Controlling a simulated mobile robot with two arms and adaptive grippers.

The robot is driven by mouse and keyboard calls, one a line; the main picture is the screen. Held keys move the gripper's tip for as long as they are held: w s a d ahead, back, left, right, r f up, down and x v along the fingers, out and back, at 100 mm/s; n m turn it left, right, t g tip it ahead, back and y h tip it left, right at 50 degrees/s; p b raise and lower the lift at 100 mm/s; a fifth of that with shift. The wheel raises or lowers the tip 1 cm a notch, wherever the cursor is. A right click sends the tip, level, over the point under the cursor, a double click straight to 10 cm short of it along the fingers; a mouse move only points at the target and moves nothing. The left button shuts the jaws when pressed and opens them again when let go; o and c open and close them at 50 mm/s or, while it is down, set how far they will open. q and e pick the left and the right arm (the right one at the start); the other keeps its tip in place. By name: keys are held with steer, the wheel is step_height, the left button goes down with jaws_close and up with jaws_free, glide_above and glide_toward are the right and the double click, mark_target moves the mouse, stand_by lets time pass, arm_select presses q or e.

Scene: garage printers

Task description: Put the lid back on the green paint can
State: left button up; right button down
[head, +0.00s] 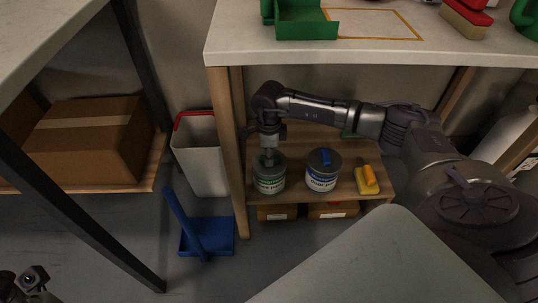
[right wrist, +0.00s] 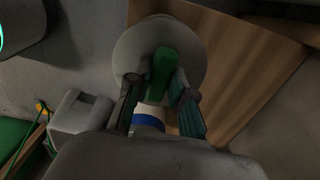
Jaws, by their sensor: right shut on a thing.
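The green paint can (head: 270,184), grey with a green-banded label, stands upright on the low wooden shelf. My right gripper (head: 268,157) points down over its top. It is shut on the green handle (right wrist: 161,74) of a round grey lid (right wrist: 135,46), seen between the fingers in the right wrist view. The lid is at the can's mouth in the head view; I cannot tell whether it is seated or just above the rim. Part of my left arm's end (head: 33,280) shows at the bottom left; its jaws are not clear.
A blue-labelled can (head: 321,178) with a blue-handled lid stands close to the right. A yellow brush (head: 368,181) lies beyond it. The table leg (head: 231,150) and white bin (head: 201,155) are left. A blue dustpan (head: 218,236) is on the floor. The tabletop (head: 450,50) overhangs.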

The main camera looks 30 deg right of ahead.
stand_by(0.3)
steer(key=shift+c, duration=2.3)
jaws_free()
